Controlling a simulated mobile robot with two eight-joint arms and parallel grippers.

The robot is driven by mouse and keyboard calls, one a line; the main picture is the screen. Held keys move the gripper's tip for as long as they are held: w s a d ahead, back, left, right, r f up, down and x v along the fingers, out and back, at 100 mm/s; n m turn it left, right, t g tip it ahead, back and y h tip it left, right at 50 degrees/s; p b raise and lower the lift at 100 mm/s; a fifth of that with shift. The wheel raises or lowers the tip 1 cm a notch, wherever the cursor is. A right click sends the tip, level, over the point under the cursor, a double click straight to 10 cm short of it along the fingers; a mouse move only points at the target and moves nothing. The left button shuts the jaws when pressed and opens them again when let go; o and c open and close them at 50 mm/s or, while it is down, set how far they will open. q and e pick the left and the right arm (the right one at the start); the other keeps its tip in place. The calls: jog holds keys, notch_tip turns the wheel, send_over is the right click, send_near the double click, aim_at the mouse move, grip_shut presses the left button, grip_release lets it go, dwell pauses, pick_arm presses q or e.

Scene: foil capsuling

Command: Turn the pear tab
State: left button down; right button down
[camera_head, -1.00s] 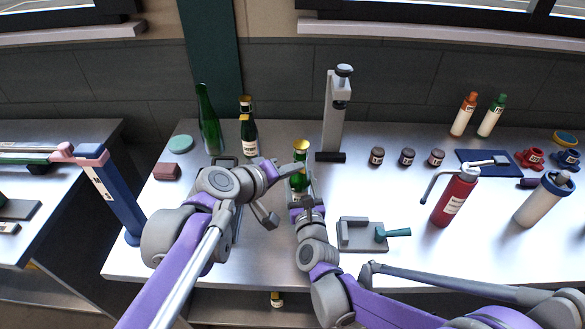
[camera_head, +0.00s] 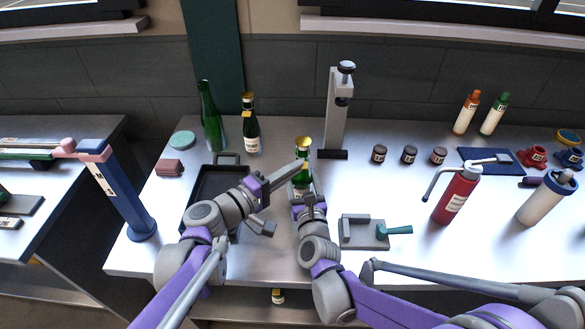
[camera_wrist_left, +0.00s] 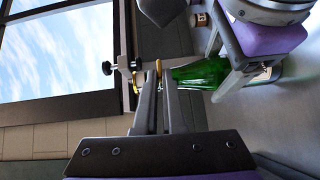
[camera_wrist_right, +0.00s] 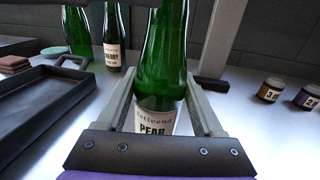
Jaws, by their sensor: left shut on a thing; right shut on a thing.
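The pear bottle (camera_head: 301,176) is green glass with a gold top and stands upright on the bench. Its label reads PEAR in the right wrist view (camera_wrist_right: 155,128). My right gripper (camera_head: 311,198) is shut around the bottle's body, one finger on each side. My left gripper (camera_head: 300,167) comes from the left to the upper part of the bottle. In the left wrist view, its fingers (camera_wrist_left: 160,82) are closed at a small gold piece, the pear tab (camera_wrist_left: 158,67), by the bottle's neck. The tab is mostly hidden by the fingers.
A black tray (camera_head: 190,207) lies left of the bottle. A cherry bottle (camera_head: 250,128) and a green bottle (camera_head: 211,122) stand behind it. A grey press stand (camera_head: 336,110) is behind right. A grey fixture with a green handle (camera_head: 365,234) lies right of my right gripper.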

dwell(0.3)
pick_arm(q)
jog(key=c, duration=1)
grip_release()
jog(key=v, duration=1.2)
jog(key=shift+f, duration=0.3)
pick_arm(e)
grip_release()
